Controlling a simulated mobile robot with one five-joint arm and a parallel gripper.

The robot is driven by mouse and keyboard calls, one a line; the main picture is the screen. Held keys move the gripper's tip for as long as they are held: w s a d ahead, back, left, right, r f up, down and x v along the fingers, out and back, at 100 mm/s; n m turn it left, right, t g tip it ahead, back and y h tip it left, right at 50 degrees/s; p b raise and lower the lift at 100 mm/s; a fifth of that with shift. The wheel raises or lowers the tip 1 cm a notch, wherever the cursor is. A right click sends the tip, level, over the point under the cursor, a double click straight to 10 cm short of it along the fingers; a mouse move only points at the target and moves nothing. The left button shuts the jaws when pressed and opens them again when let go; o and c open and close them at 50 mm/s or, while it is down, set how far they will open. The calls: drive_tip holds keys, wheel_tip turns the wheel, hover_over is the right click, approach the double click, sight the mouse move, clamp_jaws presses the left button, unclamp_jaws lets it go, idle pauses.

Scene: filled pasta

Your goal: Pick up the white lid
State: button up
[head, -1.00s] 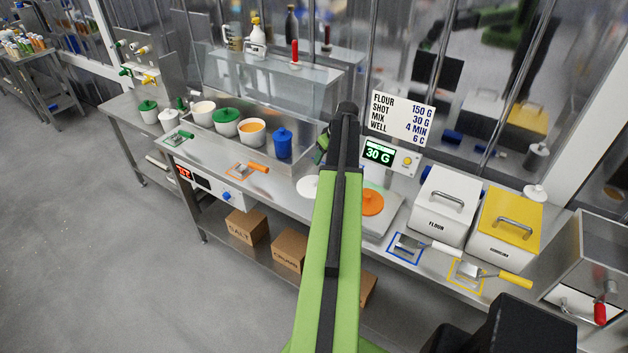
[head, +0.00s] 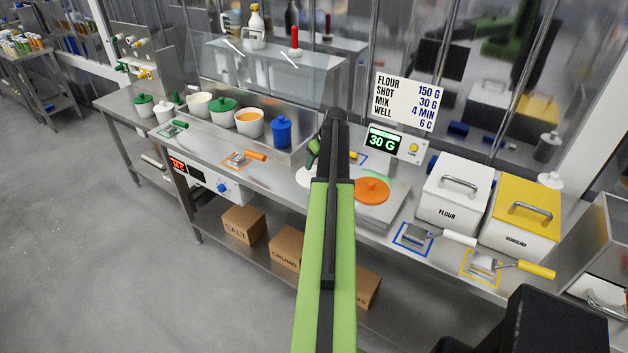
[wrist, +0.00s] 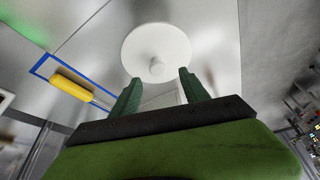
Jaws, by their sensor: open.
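The white lid (wrist: 157,40) is a round disc with a small knob, lying flat on the steel counter in the wrist view. The fingertips are mostly hidden there too.
A yellow-handled tool (wrist: 72,86) lies in a blue outline beside the lid. An orange lid (head: 371,190) sits right of my arm. A flour bin (head: 452,192) and a yellow-lidded bin (head: 519,222) stand farther right. Several tubs, including a blue one (head: 281,134), stand left.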

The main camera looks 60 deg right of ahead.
sight(314, 170)
drive_tip(key=b+x, duration=0.4)
drive_tip(key=x, duration=0.1)
drive_tip(key=shift+s+d+f, duration=0.1)
drive_tip(key=shift+s, duration=0.15)
clamp_jaws()
